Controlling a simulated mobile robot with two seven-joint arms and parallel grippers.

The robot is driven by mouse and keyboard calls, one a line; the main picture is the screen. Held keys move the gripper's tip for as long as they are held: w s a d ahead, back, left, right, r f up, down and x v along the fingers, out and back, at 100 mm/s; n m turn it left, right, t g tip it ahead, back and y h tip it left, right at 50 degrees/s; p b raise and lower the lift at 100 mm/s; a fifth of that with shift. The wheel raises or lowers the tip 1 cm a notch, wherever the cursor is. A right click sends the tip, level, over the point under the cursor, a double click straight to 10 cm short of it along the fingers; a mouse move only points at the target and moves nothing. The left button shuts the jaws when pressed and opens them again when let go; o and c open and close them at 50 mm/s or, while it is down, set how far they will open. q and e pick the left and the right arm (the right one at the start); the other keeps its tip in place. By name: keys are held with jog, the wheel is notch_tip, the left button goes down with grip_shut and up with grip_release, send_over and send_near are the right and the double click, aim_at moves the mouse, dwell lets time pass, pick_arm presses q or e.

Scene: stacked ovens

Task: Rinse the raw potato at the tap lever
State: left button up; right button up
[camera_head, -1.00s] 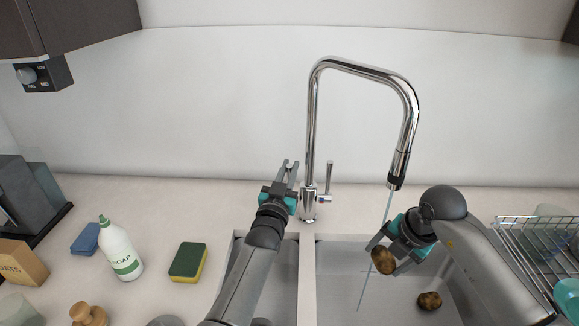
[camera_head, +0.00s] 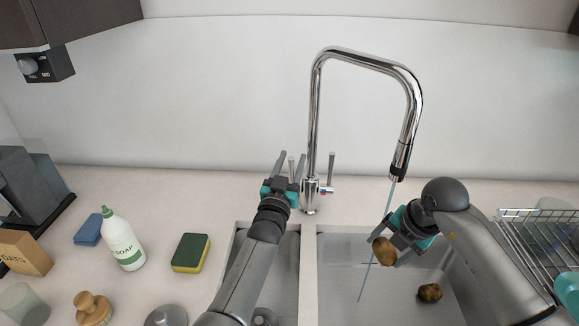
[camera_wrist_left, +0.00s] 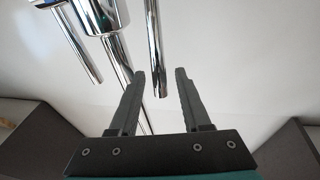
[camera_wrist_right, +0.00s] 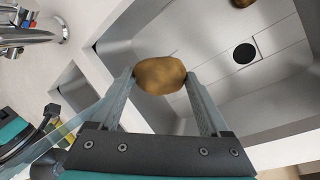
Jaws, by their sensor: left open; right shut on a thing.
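A brown potato (camera_head: 384,251) is held between the fingers of my right gripper (camera_head: 390,243), above the right sink basin. In the right wrist view the potato (camera_wrist_right: 160,75) sits between both fingertips. A thin stream of water (camera_head: 366,275) falls from the tap (camera_head: 405,140) and passes beside or behind the potato; contact is hard to tell. The upright tap lever (camera_head: 331,168) stands right of the tap's base. My left gripper (camera_head: 291,165) is open and empty, just left of the tap base. In the left wrist view chrome tap parts (camera_wrist_left: 155,45) lie beyond its open fingers.
A second potato (camera_head: 429,292) lies in the right basin (camera_head: 340,262). A dish rack (camera_head: 535,240) stands at the right. A soap bottle (camera_head: 121,240), green and yellow sponge (camera_head: 190,253) and wooden-knobbed object (camera_head: 92,308) stand on the left counter.

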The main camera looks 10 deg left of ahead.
pick_arm(q)
jog(key=v, duration=1.2)
jog(key=shift+c, duration=0.3)
dwell(0.5)
jog(key=c, duration=0.4)
jog(key=shift+s+f+n, duration=0.15)
jog(key=shift+s+n, duration=0.05)
jog(key=shift+n, duration=0.4)
grip_shut()
jog(key=n, duration=1.7)
send_near(291, 170)
jog(key=x, duration=0.6)
jog(key=shift+w, duration=0.4)
